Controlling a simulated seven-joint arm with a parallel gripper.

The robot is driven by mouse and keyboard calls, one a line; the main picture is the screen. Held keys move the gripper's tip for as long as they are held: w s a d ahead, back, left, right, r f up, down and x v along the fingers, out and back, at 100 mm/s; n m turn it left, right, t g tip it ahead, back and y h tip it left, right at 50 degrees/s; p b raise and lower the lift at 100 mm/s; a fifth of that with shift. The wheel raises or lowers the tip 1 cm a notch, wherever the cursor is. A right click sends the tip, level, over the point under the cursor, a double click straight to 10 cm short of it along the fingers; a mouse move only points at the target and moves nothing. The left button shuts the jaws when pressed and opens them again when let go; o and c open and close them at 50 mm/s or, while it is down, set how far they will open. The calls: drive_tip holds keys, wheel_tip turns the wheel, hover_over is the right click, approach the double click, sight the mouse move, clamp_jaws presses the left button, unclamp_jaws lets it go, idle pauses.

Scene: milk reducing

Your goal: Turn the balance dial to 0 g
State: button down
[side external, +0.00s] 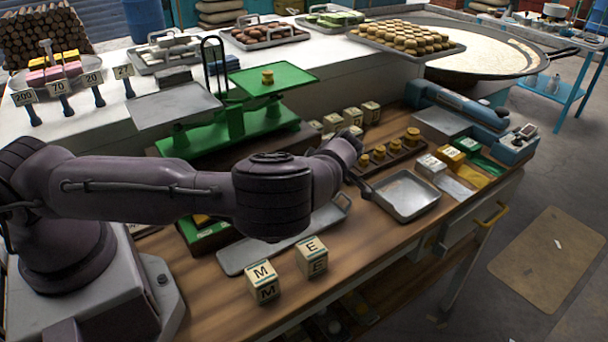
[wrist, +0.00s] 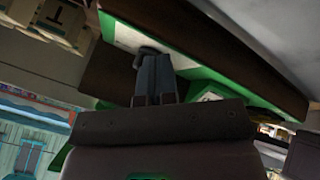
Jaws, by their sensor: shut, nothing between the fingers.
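The green balance (side external: 240,130) stands on the workbench behind my arm in the side view. A bare grey pan is on its left, and a green plate with a small brass weight (side external: 267,77) is on its right. I cannot make out the dial or its reading in either view. In the wrist view, my gripper (wrist: 152,62) is shut, with its dark fingers together and nothing between them. The fingers overlap a green-edged body with a pale panel (wrist: 122,34); whether they touch it is unclear.
Letter blocks (side external: 312,257) sit at the front of the bench, near a flat grey tray (side external: 262,254). A metal tray (side external: 408,196) and a row of brass weights (side external: 380,150) lie right of my wrist. Number signs (side external: 60,87) stand at the back left.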

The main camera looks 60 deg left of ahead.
drive_tip(key=shift+w+n+g, duration=0.25)
drive_tip(key=shift+n+g, duration=0.35)
drive_tip(key=shift+n, duration=0.3)
drive_tip(key=shift+w, duration=0.1)
drive_tip(key=shift+w, duration=0.1)
